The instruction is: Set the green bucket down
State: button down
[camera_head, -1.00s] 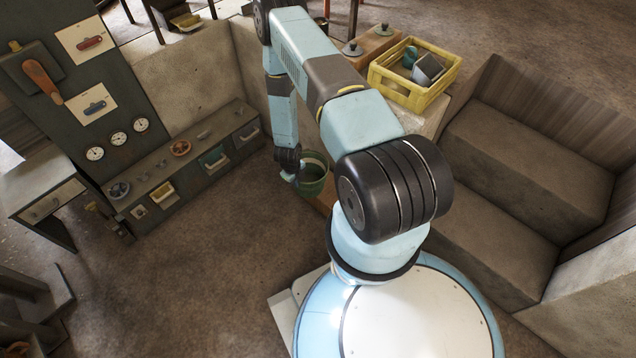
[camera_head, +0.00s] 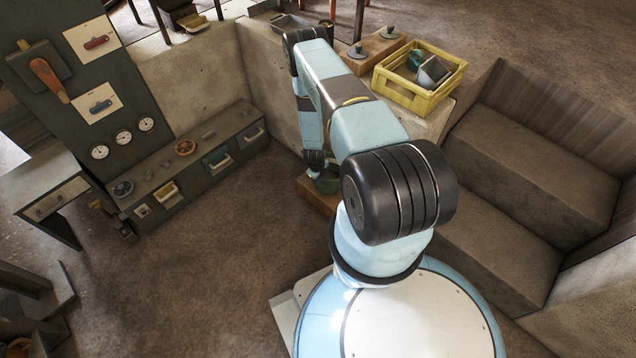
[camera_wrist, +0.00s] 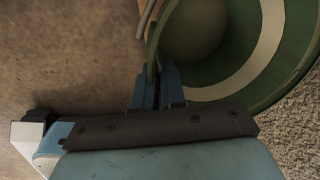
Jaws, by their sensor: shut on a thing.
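The green bucket (camera_head: 328,185) shows in the head view, partly hidden behind my arm. It is over or on a brown wooden block (camera_head: 312,193); I cannot tell whether it touches it. My gripper (camera_head: 317,172) is at the bucket's left rim. In the wrist view, the bucket (camera_wrist: 238,88) fills the upper right, with a cream band inside. There my gripper (camera_wrist: 157,85) has its blue fingers on either side of the rim, shut on it. The bucket's underside is hidden.
A yellow crate (camera_head: 415,78) with things in it stands on the concrete ledge at the right, beside a wooden box with knobs (camera_head: 372,53). A low drawer cabinet (camera_head: 190,165) lines the left wall. Concrete steps (camera_head: 500,215) rise at the right. The floor (camera_head: 225,235) at left is clear.

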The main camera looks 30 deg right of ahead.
notch_tip(320, 180, down, 3)
jog(key=shift+a+r, duration=0.1)
jog(key=shift+r, duration=0.1)
jog(key=c, duration=1.2)
grip_release()
notch_tip(320, 180, up, 12)
jog(key=a, duration=0.1)
jog(key=shift+s+a, duration=0.25)
jog(key=shift+s, duration=0.05)
